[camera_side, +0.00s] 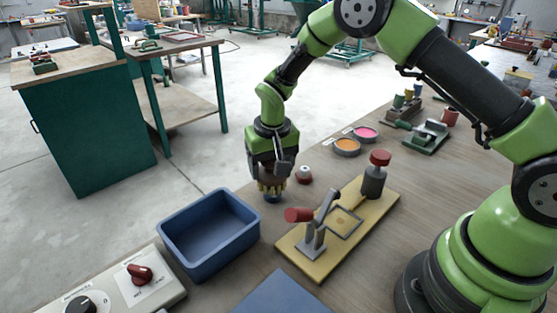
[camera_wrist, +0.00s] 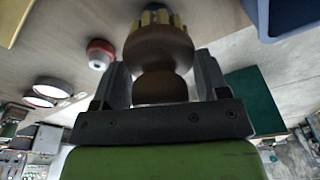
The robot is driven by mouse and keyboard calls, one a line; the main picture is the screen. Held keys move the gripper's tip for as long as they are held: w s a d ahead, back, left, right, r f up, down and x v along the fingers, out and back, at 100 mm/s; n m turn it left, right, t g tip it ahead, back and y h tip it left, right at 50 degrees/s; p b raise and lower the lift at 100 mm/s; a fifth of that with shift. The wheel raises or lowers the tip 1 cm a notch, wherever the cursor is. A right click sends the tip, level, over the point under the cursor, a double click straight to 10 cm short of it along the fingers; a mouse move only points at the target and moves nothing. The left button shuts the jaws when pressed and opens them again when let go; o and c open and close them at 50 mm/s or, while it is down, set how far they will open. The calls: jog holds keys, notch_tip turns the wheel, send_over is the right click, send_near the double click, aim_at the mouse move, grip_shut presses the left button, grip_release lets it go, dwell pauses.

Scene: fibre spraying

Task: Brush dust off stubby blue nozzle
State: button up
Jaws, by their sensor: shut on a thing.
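My gripper (camera_side: 272,168) is shut on a brush with a round brown handle (camera_wrist: 158,50) and yellow bristles (camera_wrist: 158,17). The brush points down over the table, with its bristles (camera_side: 271,186) low. The stubby blue nozzle (camera_side: 273,198) shows only in part, directly under the bristles in the side view. The bristles seem to touch its top, but I cannot be sure. In the wrist view the handle and bristles hide most or all of the blue nozzle. Any dust on it is too small to tell.
A red and pale nozzle-like piece (camera_side: 304,175) stands close beside the brush. A blue bin (camera_side: 177,240) is at front left. A yellow board (camera_side: 292,246) with a red-handled clamp lies to the right. Orange (camera_side: 346,147) and pink (camera_side: 365,133) dishes stand behind.

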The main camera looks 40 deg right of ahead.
jog(key=shift+a, duration=1.2)
jog(key=shift+d+f, duration=0.1)
jog(key=shift+s+d+f, duration=0.1)
jog(key=shift+d+f, duration=0.05)
jog(key=shift+d, duration=1.1)
jog(key=shift+s+d+f, duration=0.1)
jog(key=shift+d, duration=1.15)
jog(key=shift+c, duration=0.3)
jog(key=shift+w+a+r, duration=0.1)
jog(key=shift+r, duration=3.05)
